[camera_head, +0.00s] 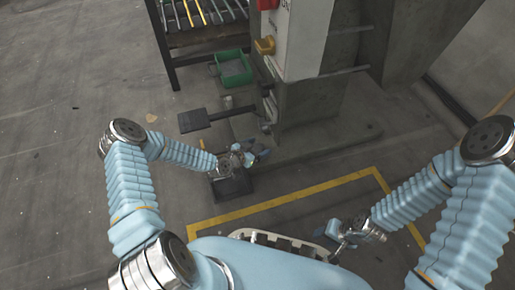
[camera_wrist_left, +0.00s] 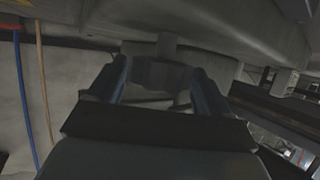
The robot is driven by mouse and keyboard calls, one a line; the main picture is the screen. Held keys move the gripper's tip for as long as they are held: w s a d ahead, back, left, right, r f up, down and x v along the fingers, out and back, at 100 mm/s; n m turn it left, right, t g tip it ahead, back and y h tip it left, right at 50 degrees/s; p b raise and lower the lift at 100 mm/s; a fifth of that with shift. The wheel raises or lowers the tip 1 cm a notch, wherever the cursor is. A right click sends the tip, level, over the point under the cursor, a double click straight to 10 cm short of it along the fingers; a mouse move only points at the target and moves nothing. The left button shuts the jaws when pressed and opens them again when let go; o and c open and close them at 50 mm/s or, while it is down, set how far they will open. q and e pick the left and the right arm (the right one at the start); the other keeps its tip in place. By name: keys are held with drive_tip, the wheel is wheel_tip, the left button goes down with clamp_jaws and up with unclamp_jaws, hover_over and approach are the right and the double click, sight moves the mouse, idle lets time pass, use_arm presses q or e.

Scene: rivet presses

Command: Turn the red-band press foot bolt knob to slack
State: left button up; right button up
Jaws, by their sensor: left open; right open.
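The grey press column (camera_head: 305,100) stands on a concrete plinth. Its front carries a white panel and a red part (camera_head: 267,4) at the top. In the left wrist view a dark grey faceted knob (camera_wrist_left: 160,74) sits on a short stem below a grey body. My left gripper (camera_head: 250,154) is low beside the press base. Its two blue fingers (camera_wrist_left: 160,88) are open, one on each side of the knob; I cannot tell whether they touch it. In the head view the knob is not distinct. My right gripper (camera_head: 338,230) is open and empty, away from the press.
A dark foot plate (camera_head: 193,120) and a second dark plate (camera_head: 232,187) lie low by the press. A green bin (camera_head: 233,69) is near a roller rack (camera_head: 200,20). A yellow floor line (camera_head: 285,198) runs in front. Blue and tan hoses (camera_wrist_left: 42,80) hang at left.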

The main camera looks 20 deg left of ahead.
use_arm(q)
drive_tip(key=c, duration=1)
drive_tip(key=shift+o, duration=0.2)
drive_tip(key=shift+r, duration=0.1)
drive_tip(key=shift+d+r+n+t+y+p, duration=0.15)
drive_tip(key=shift+n+t+y+p, duration=0.25)
drive_tip(key=shift+n+y+p, duration=0.75)
drive_tip(key=n+y+p, duration=0.2)
drive_tip(key=shift+t+y, duration=0.3)
drive_tip(key=shift+y, duration=0.05)
drive_tip(key=n+y+p, duration=0.1)
drive_tip(key=n+y, duration=0.3)
drive_tip(key=n+g+y, duration=0.1)
drive_tip(key=n+y, duration=0.1)
drive_tip(key=n+g+y+p, duration=0.1)
drive_tip(key=n+y, duration=0.1)
drive_tip(key=shift+f+y, duration=0.2)
drive_tip(key=shift+y, duration=0.2)
drive_tip(key=shift+n+g, duration=0.25)
drive_tip(key=shift+g, duration=0.05)
